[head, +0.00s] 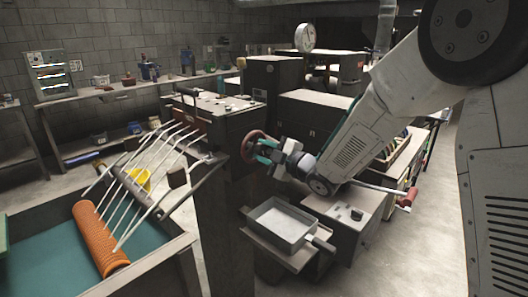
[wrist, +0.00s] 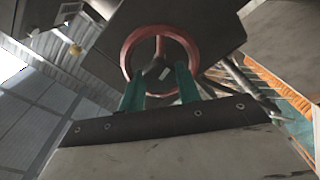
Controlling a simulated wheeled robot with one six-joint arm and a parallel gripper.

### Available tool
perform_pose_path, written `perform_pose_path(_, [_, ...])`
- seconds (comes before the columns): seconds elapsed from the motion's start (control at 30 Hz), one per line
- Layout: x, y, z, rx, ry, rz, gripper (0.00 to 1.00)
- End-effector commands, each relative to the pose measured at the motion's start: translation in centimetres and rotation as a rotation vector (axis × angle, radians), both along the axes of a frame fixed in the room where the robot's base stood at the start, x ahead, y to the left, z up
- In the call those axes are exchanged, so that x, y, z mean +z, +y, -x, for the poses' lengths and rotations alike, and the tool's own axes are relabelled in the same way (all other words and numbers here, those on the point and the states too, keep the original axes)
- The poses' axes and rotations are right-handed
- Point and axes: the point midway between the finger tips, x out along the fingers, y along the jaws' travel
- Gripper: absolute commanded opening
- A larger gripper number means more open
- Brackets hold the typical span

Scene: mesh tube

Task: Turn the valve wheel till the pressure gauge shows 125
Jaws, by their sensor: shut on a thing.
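The red valve wheel (head: 254,147) sits on the side of a dark machine post, left of my arm in the head view. It also shows in the wrist view (wrist: 129,48), straight ahead of the fingers. My gripper (head: 266,151) has teal fingers and is shut on the wheel; in the wrist view its fingers (wrist: 158,85) reach the lower part of the ring. The round white pressure gauge (head: 305,37) stands on top of the machine at the back. Its face is turned toward the camera, but its reading is too small to tell.
A metal tray (head: 282,226) with a handle sits below my gripper. An orange mesh tube (head: 99,238) lies on a teal-bedded table at the left, under several slanted rods (head: 150,170). A red-handled lever (head: 408,197) sticks out at right.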

Motion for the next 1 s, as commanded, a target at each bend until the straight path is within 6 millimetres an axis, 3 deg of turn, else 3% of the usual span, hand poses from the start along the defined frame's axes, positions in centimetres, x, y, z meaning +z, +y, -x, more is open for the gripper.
perform_pose_path(0.5, [-0.09, -0.03, 0.03, -0.001, 0.303, -0.299, 0.11])
perform_pose_path(1.0, [-0.1, -0.05, 0.02, 0.0, 0.411, -0.407, 0.11])
